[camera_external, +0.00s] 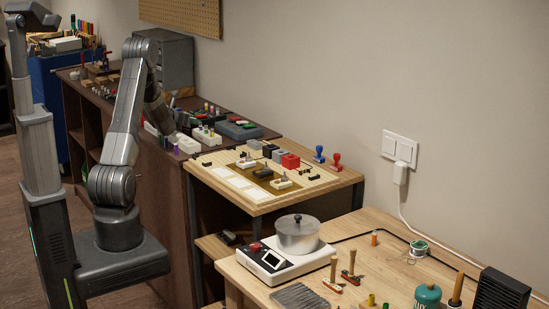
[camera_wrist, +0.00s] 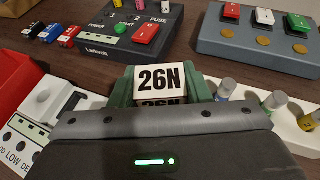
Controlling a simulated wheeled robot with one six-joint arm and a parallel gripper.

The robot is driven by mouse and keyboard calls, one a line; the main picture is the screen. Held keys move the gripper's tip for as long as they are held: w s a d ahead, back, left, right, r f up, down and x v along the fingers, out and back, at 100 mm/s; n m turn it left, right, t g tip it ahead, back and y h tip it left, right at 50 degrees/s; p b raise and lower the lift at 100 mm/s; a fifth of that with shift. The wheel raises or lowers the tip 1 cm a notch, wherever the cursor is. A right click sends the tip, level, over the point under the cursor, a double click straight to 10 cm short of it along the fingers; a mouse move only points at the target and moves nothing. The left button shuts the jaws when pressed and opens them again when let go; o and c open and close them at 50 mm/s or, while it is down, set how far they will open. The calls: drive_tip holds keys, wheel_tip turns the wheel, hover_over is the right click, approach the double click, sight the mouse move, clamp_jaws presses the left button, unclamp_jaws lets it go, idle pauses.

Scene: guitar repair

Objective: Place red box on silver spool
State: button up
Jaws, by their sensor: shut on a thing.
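A small red box (camera_external: 290,160) sits on the light-topped table in the middle of the external view. A spool (camera_external: 419,245) with a green-and-silver look and loose wire lies on the nearer wooden workbench; it is small here, and I cannot be sure it is the silver spool. My gripper (camera_wrist: 160,86) is over the dark sideboard, away from both; in the external view my arm hides most of it. In the wrist view its green jaws are shut on a white block (camera_wrist: 161,80) marked 26N. A red thing (camera_wrist: 14,78) shows at the left edge, cut off.
Near my gripper are a dark control box (camera_wrist: 135,28), a grey box with switches (camera_wrist: 265,40) and small bottles (camera_wrist: 272,100). On the workbench stand a silver pot (camera_external: 297,236) on a white scale (camera_external: 273,263), wooden-handled tools and a green canister (camera_external: 427,296).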

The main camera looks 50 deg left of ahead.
wheel_tip(320, 180, up, 18)
drive_tip(key=p, duration=0.3)
